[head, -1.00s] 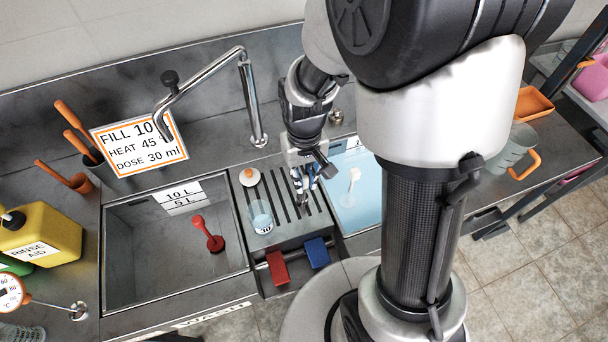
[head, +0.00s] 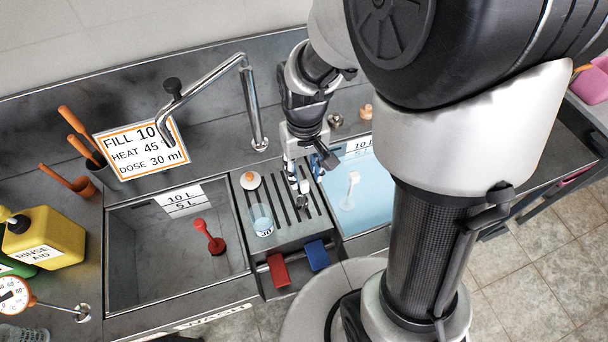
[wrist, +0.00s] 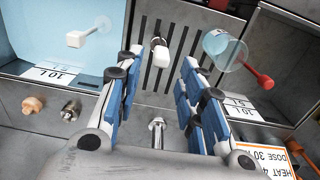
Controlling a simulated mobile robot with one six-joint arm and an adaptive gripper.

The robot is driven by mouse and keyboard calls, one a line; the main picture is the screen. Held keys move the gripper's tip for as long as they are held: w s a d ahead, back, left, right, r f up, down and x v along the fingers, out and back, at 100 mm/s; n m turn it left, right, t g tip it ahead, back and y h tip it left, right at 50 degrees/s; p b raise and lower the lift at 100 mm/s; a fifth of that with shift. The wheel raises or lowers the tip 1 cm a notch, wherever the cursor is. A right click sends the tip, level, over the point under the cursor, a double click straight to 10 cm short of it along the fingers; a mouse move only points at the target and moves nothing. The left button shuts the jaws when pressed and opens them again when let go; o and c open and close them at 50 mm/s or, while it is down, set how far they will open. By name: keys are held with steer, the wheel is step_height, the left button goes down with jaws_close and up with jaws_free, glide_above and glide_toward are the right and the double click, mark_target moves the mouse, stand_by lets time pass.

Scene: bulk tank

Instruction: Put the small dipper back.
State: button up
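My gripper (head: 302,176) hangs over the slotted drain panel (head: 288,231) between the two basins. In the wrist view its two blue-padded fingers (wrist: 160,88) are wide apart with nothing held. A small white piece with a dark end (wrist: 160,47) shows between and beyond the fingertips, over the slots; I cannot tell whether it is the small dipper. A clear beaker (head: 262,220) stands on the panel, also in the wrist view (wrist: 225,48). On the left counter, orange handles (head: 78,133) stand in a dark pot, and a shorter orange-handled item (head: 68,180) sits beside it.
A red-handled plug (head: 210,240) is in the empty left basin (head: 130,270). A white-handled piece (head: 351,188) is in the water-filled right basin (head: 370,175). The tap (head: 250,100) and sign (head: 140,148) rise behind. A yellow jug (head: 45,238) stands at left.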

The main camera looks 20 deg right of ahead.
steer(key=s+r+t+p, duration=0.1)
steer(key=s+r, duration=0.1)
steer(key=r, duration=0.5)
steer(key=s+r+t+p, duration=0.1)
steer(key=s+r, duration=0.2)
steer(key=r, duration=0.4)
steer(key=s+r+t, duration=0.2)
steer(key=s+r, duration=0.3)
steer(key=s, duration=0.4)
steer(key=shift+t, duration=0.3)
steer(key=shift+w, duration=0.1)
step_height(320, 180, down, 3)
steer(key=b, duration=0.3)
steer(key=shift+f, duration=0.1)
